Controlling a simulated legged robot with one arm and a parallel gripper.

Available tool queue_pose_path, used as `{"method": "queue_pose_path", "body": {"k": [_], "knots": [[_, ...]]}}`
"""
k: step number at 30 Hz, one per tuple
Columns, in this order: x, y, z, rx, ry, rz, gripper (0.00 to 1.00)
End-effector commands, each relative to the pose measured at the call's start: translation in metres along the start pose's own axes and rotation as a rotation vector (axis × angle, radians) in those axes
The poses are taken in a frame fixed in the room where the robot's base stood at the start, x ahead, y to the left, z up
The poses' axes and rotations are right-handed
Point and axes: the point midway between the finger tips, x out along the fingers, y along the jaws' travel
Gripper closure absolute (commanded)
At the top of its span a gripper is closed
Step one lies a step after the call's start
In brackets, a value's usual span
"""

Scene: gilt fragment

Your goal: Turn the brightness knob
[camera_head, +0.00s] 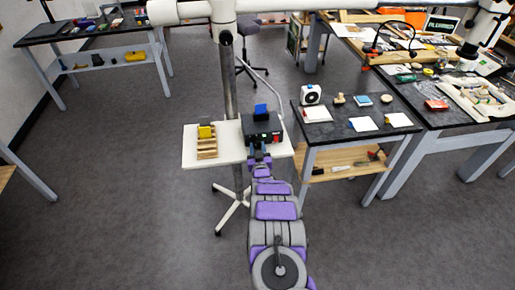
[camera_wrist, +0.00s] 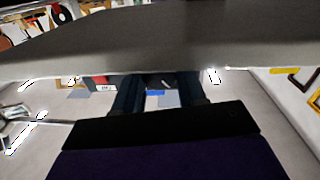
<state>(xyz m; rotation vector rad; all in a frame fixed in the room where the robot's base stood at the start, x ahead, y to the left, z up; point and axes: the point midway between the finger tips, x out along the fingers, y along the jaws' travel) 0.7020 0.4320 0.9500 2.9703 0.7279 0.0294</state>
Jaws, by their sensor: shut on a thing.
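A black box-shaped device (camera_head: 262,124) with red marks on its front stands on a small white stand table (camera_head: 222,157). A blue piece shows on top of it. My gripper (camera_head: 257,152) is at the device's near front face, and my arm reaches to it from below. In the wrist view, the two dark fingers of my gripper (camera_wrist: 160,92) point away from the camera. The gripper is shut on the brightness knob. The knob itself is hidden by my gripper, so its angle cannot be told.
A wooden rack with a yellow item (camera_head: 206,140) stands left of the device. A dark workbench (camera_head: 345,120) with a white cube and cards is close on the right. Open floor lies left of the stand.

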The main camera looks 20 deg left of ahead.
Motion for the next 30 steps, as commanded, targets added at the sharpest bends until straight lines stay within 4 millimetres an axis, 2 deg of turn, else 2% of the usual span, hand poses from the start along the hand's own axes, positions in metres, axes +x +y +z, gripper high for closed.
{"method": "queue_pose_path", "body": {"k": [8,22,30], "knots": [[0.0022,0.0021,0.0027,0.039,-0.003,0.004,0.9],[0.0034,0.0019,0.0033,0.422,-0.028,0.001,0.9],[0.0028,0.0013,0.001,0.498,-0.036,0.001,0.9]]}}
